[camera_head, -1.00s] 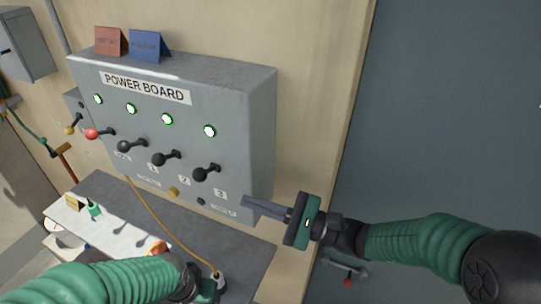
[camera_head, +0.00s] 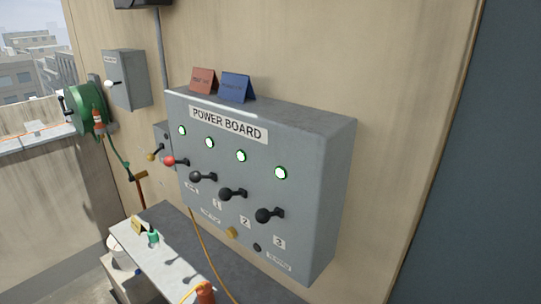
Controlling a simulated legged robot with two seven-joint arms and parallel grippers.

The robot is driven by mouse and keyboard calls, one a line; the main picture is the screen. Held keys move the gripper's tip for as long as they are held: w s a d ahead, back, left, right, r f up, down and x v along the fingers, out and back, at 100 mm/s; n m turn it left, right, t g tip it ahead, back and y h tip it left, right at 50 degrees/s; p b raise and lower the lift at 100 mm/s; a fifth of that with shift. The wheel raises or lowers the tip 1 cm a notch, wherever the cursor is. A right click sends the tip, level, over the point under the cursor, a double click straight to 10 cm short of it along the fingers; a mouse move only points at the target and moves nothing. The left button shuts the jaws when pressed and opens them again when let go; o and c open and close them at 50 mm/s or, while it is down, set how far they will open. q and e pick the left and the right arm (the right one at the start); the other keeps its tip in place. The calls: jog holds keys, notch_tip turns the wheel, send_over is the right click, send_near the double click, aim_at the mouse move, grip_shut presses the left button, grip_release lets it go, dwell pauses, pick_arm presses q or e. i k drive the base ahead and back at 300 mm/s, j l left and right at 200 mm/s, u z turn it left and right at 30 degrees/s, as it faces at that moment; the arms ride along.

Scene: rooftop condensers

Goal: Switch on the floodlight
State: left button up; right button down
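The grey power board (camera_head: 330,150) hangs on the wall in the head view. It has a row of round, bright, green-rimmed lamps (camera_head: 241,156). Below them are a red-knobbed lever (camera_head: 170,161) and three black-knobbed levers, left (camera_head: 198,177), middle (camera_head: 228,194) and right (camera_head: 265,215). Labels 1, 2 and 3 sit below the black levers. A yellow plug or knob (camera_head: 231,232) and a dark socket (camera_head: 257,247) are lower down. An orange cable (camera_head: 205,255) runs down from the board. I cannot identify the floodlight. Neither gripper is in view.
A red card (camera_head: 203,80) and a blue card (camera_head: 237,87) stand on the board. A grey box (camera_head: 127,80) and green reel (camera_head: 88,108) are left. A dark fixture (camera_head: 140,4) is cut off above.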

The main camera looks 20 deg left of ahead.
aim_at(150, 157)
jog(key=u, duration=1.5)
jog(key=i+j+z, duration=0.1)
jog(key=z, duration=0.25)
jog(key=i+j+z, duration=0.1)
jog(key=z, duration=0.25)
jog(key=i+j+z, duration=0.1)
jog(key=z, duration=0.2)
jog(key=i+j+z, duration=0.1)
jog(key=j, duration=0.35)
jog(key=i+j+z, duration=0.1)
jog(key=j, duration=0.35)
jog(key=i+j+z, duration=0.1)
jog(key=i+j, duration=0.15)
jog(key=j, duration=0.25)
jog(key=i+j, duration=0.1)
jog(key=j, duration=0.35)
jog(key=i+j+z, duration=0.15)
jog(key=j, duration=0.35)
